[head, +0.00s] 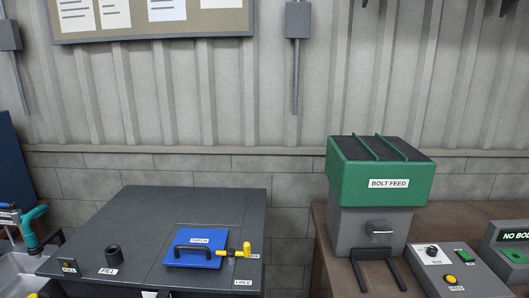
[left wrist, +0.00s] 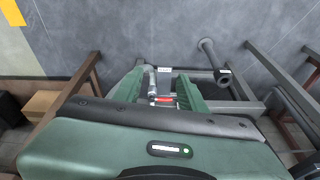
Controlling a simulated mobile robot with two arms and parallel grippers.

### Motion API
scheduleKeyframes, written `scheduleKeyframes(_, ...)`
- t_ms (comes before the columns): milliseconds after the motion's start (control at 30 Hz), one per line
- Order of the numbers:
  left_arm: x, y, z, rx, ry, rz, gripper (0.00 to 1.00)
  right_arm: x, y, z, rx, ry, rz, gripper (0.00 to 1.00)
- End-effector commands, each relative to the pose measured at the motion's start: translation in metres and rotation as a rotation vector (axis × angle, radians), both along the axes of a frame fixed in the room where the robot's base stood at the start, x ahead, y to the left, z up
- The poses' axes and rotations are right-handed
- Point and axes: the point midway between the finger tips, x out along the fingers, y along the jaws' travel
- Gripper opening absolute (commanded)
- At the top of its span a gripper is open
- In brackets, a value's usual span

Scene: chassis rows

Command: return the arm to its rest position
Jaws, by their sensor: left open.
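My left gripper (left wrist: 160,90) shows in the left wrist view, with its two green fingers apart and its green body filling the lower part. Small grey and red parts (left wrist: 162,99) show between the fingers. I cannot tell how far beyond them these parts lie. Neither gripper shows in the head view, and my right gripper is in no view.
The head view shows a dark cabinet (head: 130,215) with a blue hatch (head: 196,248) and yellow handle (head: 246,250). A green-topped bolt feed (head: 385,172) and control box (head: 450,278) stand right. Metal frame bars (left wrist: 292,92) and a cardboard box (left wrist: 40,104) lie beyond the left gripper.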

Motion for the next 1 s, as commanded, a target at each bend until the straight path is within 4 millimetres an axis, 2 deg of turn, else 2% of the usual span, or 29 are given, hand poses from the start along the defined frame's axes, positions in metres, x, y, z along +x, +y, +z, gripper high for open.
scheduleKeyframes(33,-0.001,0.000,-0.025,0.001,0.012,-0.001,0.41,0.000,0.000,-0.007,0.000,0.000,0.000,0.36)
scheduleKeyframes(167,-0.005,-0.001,-0.088,0.002,0.035,-0.004,0.41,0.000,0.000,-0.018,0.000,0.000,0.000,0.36)
scheduleKeyframes(267,-0.016,0.001,-0.151,0.005,0.057,-0.008,0.41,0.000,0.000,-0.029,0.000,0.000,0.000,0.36)
scheduleKeyframes(300,-0.023,0.002,-0.178,0.007,0.067,-0.010,0.41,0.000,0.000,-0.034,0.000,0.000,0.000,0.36)
scheduleKeyframes(400,-0.047,0.005,-0.242,0.009,0.092,-0.015,0.41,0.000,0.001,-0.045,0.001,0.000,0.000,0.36)
scheduleKeyframes(500,-0.079,0.009,-0.298,0.012,0.115,-0.021,0.41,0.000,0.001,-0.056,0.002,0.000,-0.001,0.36)
scheduleKeyframes(600,-0.115,0.016,-0.346,0.015,0.138,-0.026,0.41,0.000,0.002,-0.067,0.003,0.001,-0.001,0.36)
scheduleKeyframes(700,-0.149,0.022,-0.379,0.018,0.156,-0.030,0.41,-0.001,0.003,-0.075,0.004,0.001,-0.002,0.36)
scheduleKeyframes(800,-0.177,0.028,-0.399,0.020,0.169,-0.034,0.41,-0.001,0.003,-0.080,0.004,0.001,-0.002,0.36)
scheduleKeyframes(900,-0.190,0.030,-0.407,0.022,0.173,-0.036,0.41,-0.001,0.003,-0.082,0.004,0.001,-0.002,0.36)
scheduleKeyframes(1000,-0.190,0.030,-0.407,0.022,0.173,-0.036,0.41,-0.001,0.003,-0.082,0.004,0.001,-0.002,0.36)
